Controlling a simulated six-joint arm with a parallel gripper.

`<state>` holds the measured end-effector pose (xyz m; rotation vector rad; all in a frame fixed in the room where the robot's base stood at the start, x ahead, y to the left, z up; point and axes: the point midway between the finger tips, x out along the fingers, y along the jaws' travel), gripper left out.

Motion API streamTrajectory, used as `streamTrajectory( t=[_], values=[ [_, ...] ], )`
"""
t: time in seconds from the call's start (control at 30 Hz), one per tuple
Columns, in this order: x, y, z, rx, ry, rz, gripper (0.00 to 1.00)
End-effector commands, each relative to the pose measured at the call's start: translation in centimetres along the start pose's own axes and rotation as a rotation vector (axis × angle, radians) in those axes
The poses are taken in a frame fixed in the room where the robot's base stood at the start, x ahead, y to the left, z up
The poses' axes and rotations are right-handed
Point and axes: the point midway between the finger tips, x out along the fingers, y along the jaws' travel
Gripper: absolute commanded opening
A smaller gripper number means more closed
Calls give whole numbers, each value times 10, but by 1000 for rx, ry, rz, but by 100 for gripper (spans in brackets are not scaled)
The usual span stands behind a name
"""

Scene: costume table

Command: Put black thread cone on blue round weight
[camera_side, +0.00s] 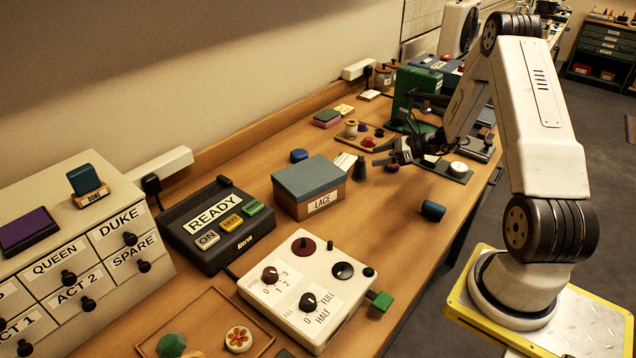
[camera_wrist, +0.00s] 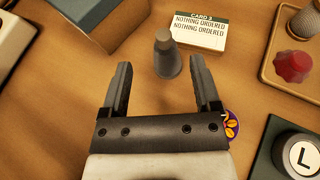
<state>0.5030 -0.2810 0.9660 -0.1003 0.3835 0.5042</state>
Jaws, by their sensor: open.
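The black thread cone (camera_side: 360,170) stands upright on the table to the right of the LACE box. In the wrist view the dark cone (camera_wrist: 167,62) with its grey top shows between and slightly beyond my fingertips. My gripper (camera_side: 377,156) is open and empty close to the cone; its two fingers (camera_wrist: 161,64) show apart in the wrist view. A round blue piece (camera_side: 299,155), which looks like the blue round weight, lies behind the LACE box with nothing on it. The wrist view does not show it.
The LACE box (camera_side: 310,187) stands left of the cone. A white card (camera_wrist: 200,24) lies behind it. A wooden tray (camera_wrist: 270,75) with a red knob-like piece is at right. A dark blue cylinder (camera_side: 433,210) lies nearer the front edge. Bare table lies around it.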

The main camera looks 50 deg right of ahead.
Motion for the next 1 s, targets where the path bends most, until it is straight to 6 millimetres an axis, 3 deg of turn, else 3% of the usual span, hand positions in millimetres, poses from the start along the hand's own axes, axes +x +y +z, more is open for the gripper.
streamTrajectory(
  t=[0.23, 0.57, 1.0],
  values=[
    [20, 0, 0, -1, 1, 2, 80],
    [27, -1, 0, 0, 1, 1, 80],
    [70, -4, 1, -1, 3, 2, 80]
  ],
)
